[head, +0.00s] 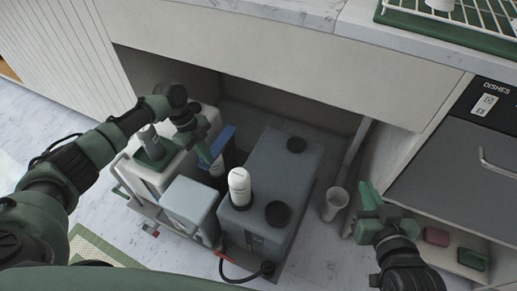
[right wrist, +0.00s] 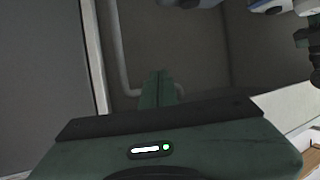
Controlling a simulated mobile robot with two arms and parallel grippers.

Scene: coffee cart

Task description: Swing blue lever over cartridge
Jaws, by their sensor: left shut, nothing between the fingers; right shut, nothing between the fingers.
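The blue lever (head: 224,137) shows as a flat blue bar in the recess under the counter, between the pale unit and the dark grey box. My left gripper (head: 206,156) is shut and empty, its fingertips close beside the lever's left side; whether they touch it I cannot tell.
A dark grey box (head: 285,165) with black caps and a white bottle (head: 239,186) stands right of the lever. A light grey container (head: 190,203) is in front. A grey cup (head: 335,203) stands on the floor. The counter edge (head: 300,50) overhangs the recess.

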